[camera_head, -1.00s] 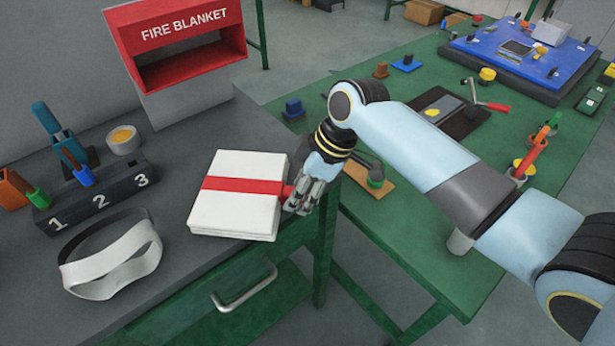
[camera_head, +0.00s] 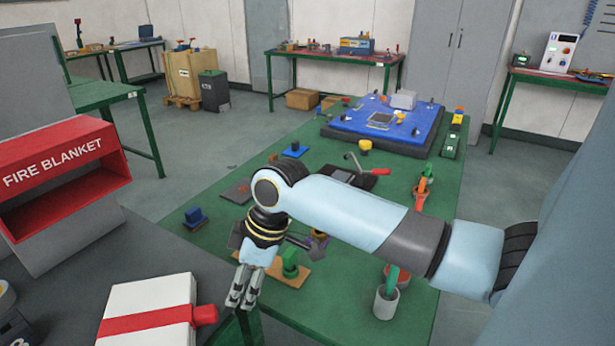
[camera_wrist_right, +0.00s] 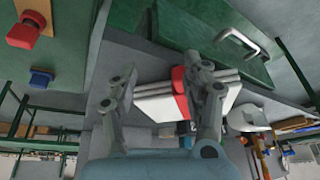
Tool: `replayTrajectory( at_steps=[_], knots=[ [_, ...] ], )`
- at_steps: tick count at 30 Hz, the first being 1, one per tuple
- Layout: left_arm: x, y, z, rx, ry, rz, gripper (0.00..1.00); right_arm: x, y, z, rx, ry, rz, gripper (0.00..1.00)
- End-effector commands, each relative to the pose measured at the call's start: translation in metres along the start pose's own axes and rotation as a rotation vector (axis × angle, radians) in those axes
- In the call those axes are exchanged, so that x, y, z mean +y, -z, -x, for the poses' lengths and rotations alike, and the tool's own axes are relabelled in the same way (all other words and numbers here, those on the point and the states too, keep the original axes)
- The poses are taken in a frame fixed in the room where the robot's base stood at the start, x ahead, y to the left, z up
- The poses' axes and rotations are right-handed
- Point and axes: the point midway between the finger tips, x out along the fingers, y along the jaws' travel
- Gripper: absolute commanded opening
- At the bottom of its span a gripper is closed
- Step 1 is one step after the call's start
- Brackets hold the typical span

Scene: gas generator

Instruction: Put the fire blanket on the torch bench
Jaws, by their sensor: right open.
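The fire blanket (camera_head: 148,305) is a white folded pad with a red band and a red tab (camera_head: 205,314). It lies on the dark grey bench top at the lower left, partly cut off by the picture edge. It also shows in the right wrist view (camera_wrist_right: 160,102), beyond the fingers and partly hidden by one. My right gripper (camera_head: 243,290) is open and empty, pointing down just right of the tab, with a gap between them. My left gripper is out of view. A green bench (camera_head: 330,285) stands beyond; no label shows which bench is the torch bench.
The red FIRE BLANKET holder (camera_head: 70,165) is empty. The green bench carries a blue board (camera_head: 385,125), a crank with a red handle (camera_head: 370,171), and a grey cup (camera_head: 386,303). Other benches line the far wall. Open floor (camera_head: 200,150) lies left of the green bench.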

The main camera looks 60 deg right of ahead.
Motion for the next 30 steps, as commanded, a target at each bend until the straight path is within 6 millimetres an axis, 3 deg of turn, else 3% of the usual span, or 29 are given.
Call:
replayTrajectory(
  at_steps=[1, 3, 6, 10, 12, 15, 18, 21, 30],
  knots=[
    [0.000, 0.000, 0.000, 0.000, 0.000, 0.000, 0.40, 0.001, -0.035, -0.040, -0.040, -0.019, -0.108, 0.49],
    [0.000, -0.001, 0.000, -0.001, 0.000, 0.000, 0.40, -0.002, -0.091, -0.092, -0.088, -0.075, -0.254, 0.49],
    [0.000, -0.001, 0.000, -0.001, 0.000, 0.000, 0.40, -0.024, -0.179, -0.151, -0.156, -0.157, -0.403, 0.49],
    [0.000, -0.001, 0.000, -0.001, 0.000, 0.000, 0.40, -0.071, -0.270, -0.190, -0.215, -0.219, -0.496, 0.49],
    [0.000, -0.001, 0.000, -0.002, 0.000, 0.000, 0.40, -0.102, -0.312, -0.202, -0.239, -0.235, -0.526, 0.49],
    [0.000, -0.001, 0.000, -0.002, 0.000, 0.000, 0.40, -0.145, -0.360, -0.210, -0.261, -0.243, -0.551, 0.49],
    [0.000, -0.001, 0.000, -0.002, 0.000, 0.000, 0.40, -0.173, -0.387, -0.211, -0.269, -0.242, -0.565, 0.49],
    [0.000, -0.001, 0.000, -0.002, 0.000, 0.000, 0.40, -0.185, -0.397, -0.211, -0.270, -0.240, -0.569, 0.49],
    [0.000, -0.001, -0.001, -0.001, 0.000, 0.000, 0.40, -0.185, -0.399, -0.212, -0.270, -0.240, -0.569, 0.49]
  ],
)
